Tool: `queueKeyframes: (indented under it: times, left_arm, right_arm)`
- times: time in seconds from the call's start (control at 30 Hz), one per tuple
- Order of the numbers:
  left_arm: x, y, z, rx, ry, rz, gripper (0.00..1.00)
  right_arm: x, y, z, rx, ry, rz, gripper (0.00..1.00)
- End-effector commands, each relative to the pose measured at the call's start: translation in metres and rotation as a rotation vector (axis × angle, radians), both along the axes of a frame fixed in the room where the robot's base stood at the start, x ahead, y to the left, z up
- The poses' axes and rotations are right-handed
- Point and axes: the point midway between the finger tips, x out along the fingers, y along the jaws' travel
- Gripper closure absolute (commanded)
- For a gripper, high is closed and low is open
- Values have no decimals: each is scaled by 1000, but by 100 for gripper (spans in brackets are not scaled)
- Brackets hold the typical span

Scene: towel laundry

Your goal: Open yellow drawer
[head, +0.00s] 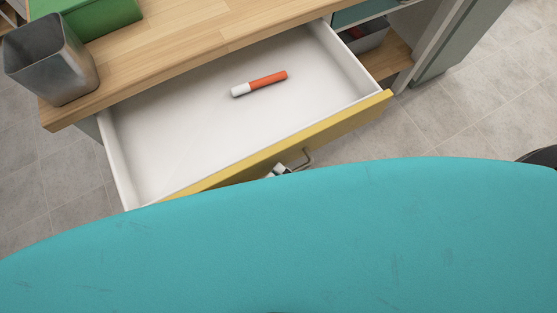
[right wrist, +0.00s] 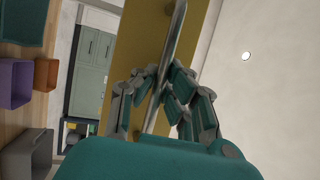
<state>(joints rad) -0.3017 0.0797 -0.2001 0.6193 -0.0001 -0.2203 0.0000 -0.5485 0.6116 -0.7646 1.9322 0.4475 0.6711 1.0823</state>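The yellow drawer (head: 340,119) is pulled well out from under the wooden counter. Its white inside shows, with an orange and white marker-like stick (head: 260,83) lying in it. My right gripper (head: 281,170) is at the drawer's front, mostly hidden behind my teal body in the head view. In the right wrist view the metal bar handle (right wrist: 176,32) runs between the fingers of my right gripper (right wrist: 163,82), which are closed around it. The yellow drawer front (right wrist: 140,40) is just behind the handle. My left gripper is not in view.
The wooden counter (head: 190,35) carries a grey metal cup (head: 50,62) and a green box (head: 95,15). An open shelf with a grey bin (head: 368,38) is right of the drawer.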

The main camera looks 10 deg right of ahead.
Motion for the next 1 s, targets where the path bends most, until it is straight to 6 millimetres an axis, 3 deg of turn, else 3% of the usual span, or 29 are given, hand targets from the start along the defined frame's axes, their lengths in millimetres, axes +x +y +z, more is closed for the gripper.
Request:
queueKeyframes:
  times: [0.17, 0.2, 0.4, 1.0]
  left_arm:
    - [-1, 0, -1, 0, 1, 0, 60]
    - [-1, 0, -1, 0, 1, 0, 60]
    - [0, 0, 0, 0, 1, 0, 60]
    - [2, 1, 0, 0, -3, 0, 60]
  right_arm:
    - [-1, 0, -5, -11, 7, 2, 100]
    - [-1, 0, -5, -10, 8, 3, 90]
    - [0, 0, -3, -7, 5, 2, 66]
    - [-6, -5, -3, -5, 4, 2, 66]
